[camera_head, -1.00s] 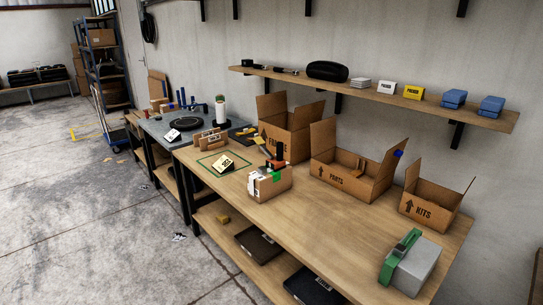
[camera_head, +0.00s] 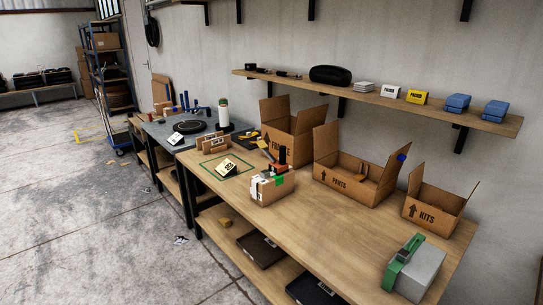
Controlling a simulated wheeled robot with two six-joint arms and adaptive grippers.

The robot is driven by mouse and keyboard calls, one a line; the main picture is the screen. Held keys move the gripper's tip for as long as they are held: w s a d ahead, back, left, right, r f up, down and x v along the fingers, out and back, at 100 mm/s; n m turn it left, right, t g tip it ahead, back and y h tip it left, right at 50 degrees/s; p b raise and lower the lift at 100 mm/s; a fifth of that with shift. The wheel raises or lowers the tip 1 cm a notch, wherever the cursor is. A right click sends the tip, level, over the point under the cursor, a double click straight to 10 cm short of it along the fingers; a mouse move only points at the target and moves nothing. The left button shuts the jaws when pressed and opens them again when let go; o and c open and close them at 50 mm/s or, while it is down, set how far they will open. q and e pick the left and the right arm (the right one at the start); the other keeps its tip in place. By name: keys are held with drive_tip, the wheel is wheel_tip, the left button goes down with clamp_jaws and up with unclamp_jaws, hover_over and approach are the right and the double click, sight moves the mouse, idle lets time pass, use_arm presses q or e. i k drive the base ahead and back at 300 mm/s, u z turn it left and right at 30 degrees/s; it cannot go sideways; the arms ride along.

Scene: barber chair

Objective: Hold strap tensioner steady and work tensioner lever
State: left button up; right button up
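A small cardboard box (camera_head: 264,195) with a white label and green patch stands near the middle of the workbench. A black and orange tool (camera_head: 281,160) sits on or just behind the box; it may be the strap tensioner, but it is too small to tell. A grey block (camera_head: 425,274) with a green band-like part (camera_head: 400,264) stands at the bench's near right; I cannot tell whether that green part is a strap or tensioner. No lever can be made out clearly. Neither of my grippers is in view.
The wooden workbench (camera_head: 330,235) has clear room between the small box and the grey block. Open cartons marked PARTS (camera_head: 345,183) and KITS (camera_head: 430,215) stand along the wall, with another carton (camera_head: 292,130) further left. A wall shelf (camera_head: 350,92) overhangs the bench.

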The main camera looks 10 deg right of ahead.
sight(263, 146)
drive_tip(key=u, duration=0.4)
drive_tip(key=k, duration=1.1)
drive_tip(key=u, duration=0.8)
drive_tip(key=i, duration=2)
drive_tip(key=z, duration=0.7)
drive_tip(key=i, duration=1.2)
drive_tip(key=z, duration=1)
